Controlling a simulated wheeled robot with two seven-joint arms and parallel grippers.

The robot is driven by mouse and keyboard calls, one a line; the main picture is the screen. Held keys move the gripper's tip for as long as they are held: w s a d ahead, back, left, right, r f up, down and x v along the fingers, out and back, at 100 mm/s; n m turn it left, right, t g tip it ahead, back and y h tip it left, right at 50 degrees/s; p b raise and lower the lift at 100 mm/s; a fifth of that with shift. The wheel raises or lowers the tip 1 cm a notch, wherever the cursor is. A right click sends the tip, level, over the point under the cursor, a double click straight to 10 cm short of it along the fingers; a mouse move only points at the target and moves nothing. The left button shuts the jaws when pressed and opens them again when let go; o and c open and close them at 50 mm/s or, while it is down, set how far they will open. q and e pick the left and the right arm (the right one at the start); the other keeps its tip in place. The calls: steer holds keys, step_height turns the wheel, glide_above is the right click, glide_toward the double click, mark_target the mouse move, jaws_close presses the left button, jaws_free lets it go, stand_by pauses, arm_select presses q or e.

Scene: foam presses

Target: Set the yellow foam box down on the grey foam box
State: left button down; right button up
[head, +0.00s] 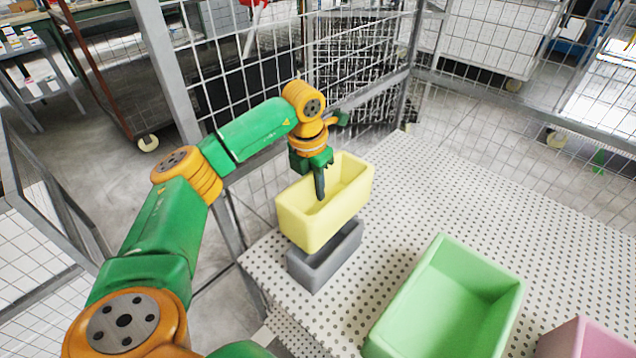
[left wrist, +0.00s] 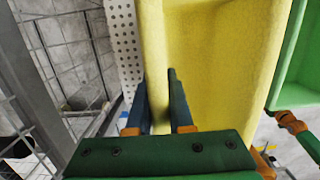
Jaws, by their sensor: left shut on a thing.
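The yellow foam box (head: 313,228), an open-topped tub, is upright over the grey foam box (head: 327,262) in the head view. The grey box's lower front and right side show beneath it; its top is mostly hidden. I cannot tell whether the two boxes touch. My left gripper (head: 320,186) is shut on a side wall of the yellow box, with one finger visible inside the tub. In the left wrist view, the yellow wall (left wrist: 153,50) lies between the two fingers (left wrist: 157,100).
The boxes are near the left edge of a white perforated table (head: 440,190). A large green open box (head: 450,300) stands to the right, and a pink box (head: 585,340) at the bottom right corner. Mesh fencing (head: 260,85) runs behind. The far right tabletop is clear.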

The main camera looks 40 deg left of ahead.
arm_select(q)
steer(key=shift+s+r, duration=0.1)
steer(key=shift+r+p, duration=0.1)
steer(key=shift+p, duration=0.2)
steer(key=f+b, duration=0.1)
steer(key=f, duration=0.1)
steer(key=f+b, duration=0.4)
steer(key=f, duration=0.1)
steer(key=shift+w, duration=0.25)
steer(key=shift+f+b, duration=0.5)
steer(key=shift+f, duration=0.5)
steer(key=c, duration=0.7)
jaws_free()
steer(key=shift+c, duration=0.2)
steer(key=r, duration=0.4)
steer(key=s+r, duration=0.1)
steer(key=r, duration=0.2)
steer(key=shift+w, duration=0.1)
